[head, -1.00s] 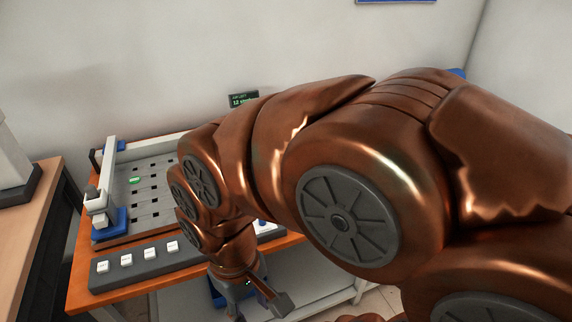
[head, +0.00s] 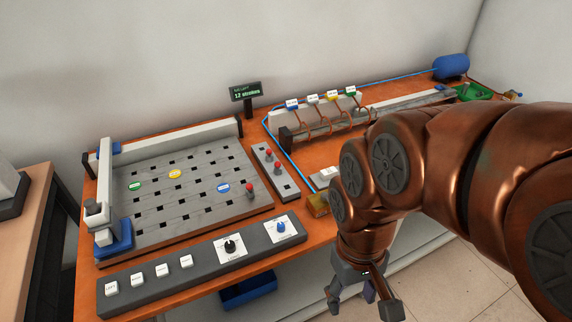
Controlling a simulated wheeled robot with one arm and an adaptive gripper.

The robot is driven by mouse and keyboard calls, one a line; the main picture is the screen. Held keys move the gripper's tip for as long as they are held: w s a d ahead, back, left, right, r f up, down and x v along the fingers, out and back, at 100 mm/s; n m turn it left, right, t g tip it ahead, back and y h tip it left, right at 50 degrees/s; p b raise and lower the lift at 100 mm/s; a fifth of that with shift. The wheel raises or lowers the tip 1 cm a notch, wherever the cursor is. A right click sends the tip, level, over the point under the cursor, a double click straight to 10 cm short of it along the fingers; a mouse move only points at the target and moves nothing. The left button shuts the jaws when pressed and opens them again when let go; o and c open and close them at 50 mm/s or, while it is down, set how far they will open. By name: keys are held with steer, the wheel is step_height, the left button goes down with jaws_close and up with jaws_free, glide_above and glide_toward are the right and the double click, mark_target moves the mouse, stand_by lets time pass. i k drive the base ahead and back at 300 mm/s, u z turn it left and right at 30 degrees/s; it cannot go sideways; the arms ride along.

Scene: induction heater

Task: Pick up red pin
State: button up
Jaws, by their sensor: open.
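One red-topped pin (head: 250,188) stands upright at the right edge of the grey slotted board (head: 150,215). Two more red-topped pins, a far one (head: 268,153) and a near one (head: 277,167), stand in a narrow grey holder (head: 289,188) right of the board. My gripper (head: 362,304) points down with its fingers spread and nothing seen between them. It is in front of the table's front edge, to the right of and nearer than all the pins, touching none.
A control bar (head: 205,262) with buttons and knobs lies along the table front. A yellowish block (head: 318,204) sits near my arm. Labelled coils (head: 330,115) and a blue tank (head: 451,67) are behind. A small display (head: 246,93) stands at the back.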

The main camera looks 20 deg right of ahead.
mark_target(278, 167)
steer(key=z, duration=0.05)
steer(key=k, duration=1.1)
steer(key=u, duration=1.1)
steer(key=i, duration=1.65)
steer(key=z, duration=0.5)
